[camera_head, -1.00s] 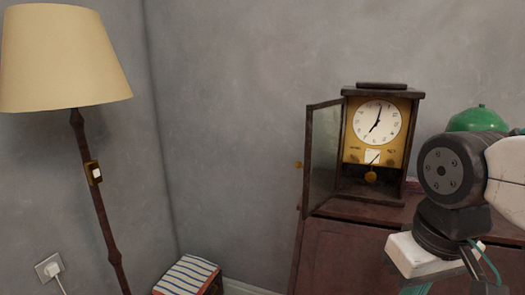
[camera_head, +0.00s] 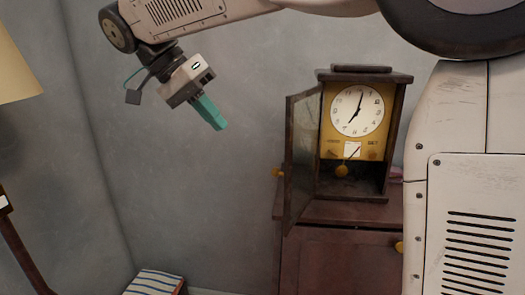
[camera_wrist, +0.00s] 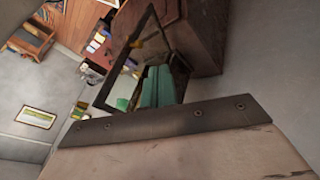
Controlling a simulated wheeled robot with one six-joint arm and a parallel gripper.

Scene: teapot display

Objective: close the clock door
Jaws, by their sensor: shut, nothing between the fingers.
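The clock (camera_head: 357,110) is a dark wooden case with a white dial and gold face, standing on a reddish-brown cabinet. Its glazed clock door (camera_head: 302,160) is swung open to the left, with a small brass knob (camera_head: 277,172) on its outer edge. My gripper (camera_head: 211,116) has teal fingers, shut and empty, in the air to the left of the door and apart from it in the head view. The wrist view shows the door frame (camera_wrist: 108,92) beyond the teal fingers (camera_wrist: 155,88), which overlap part of it.
The cabinet (camera_head: 340,212) is below the clock. A lamp (camera_head: 15,70) stands at the far left, and a striped box (camera_head: 155,283) sits low in the corner. Bare grey wall lies between the gripper and the clock.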

